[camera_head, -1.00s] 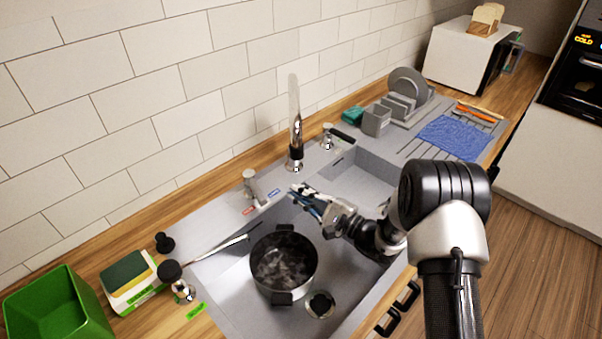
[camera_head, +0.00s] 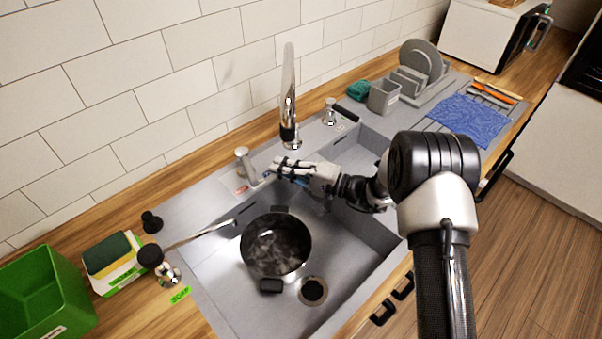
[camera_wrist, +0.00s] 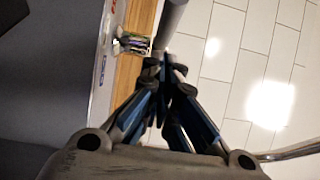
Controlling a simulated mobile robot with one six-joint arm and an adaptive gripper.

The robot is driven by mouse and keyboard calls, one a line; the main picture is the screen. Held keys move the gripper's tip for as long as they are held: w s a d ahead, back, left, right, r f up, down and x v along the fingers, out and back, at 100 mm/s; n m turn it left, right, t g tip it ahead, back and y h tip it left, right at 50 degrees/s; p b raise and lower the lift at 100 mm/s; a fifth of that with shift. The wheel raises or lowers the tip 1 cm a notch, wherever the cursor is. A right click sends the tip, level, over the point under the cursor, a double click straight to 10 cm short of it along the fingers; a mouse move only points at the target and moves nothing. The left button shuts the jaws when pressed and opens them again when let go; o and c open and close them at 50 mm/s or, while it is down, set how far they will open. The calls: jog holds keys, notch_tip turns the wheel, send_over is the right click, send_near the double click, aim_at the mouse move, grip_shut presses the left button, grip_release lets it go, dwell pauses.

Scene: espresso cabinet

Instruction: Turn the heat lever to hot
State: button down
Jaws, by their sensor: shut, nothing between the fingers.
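The heat lever (camera_head: 244,164) is a small metal post with a short handle, standing on the sink's back ledge beside the tall faucet (camera_head: 289,95). A red label (camera_head: 241,190) lies at its base. In the wrist view a red label (camera_wrist: 113,6) and a blue label (camera_wrist: 101,70) show on the ledge. My gripper (camera_head: 275,166) is shut and empty, its tips just right of the lever's handle. In the wrist view the shut fingertips (camera_wrist: 165,66) are close to a grey metal cylinder (camera_wrist: 172,16), seemingly part of the lever. I cannot tell whether they touch.
A dark pot (camera_head: 276,246) stands in the sink basin (camera_head: 245,297) below my gripper. A sponge box (camera_head: 112,262) and green bin (camera_head: 42,298) are at left. The tiled wall is close behind.

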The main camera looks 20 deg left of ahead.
jog(key=shift+s+a+r, duration=0.1)
jog(key=shift+s+a, duration=0.95)
jog(key=shift+s, duration=0.05)
jog(key=s+b, duration=0.1)
jog(key=s+a+m+t+b, duration=0.1)
jog(key=s+t, duration=0.1)
jog(key=shift+s+a+m+b, duration=0.3)
jog(key=shift+a+b, duration=0.1)
jog(key=s+d+p, duration=0.1)
jog(key=s+d, duration=0.1)
jog(key=d, duration=1.1)
jog(key=shift+s, duration=0.15)
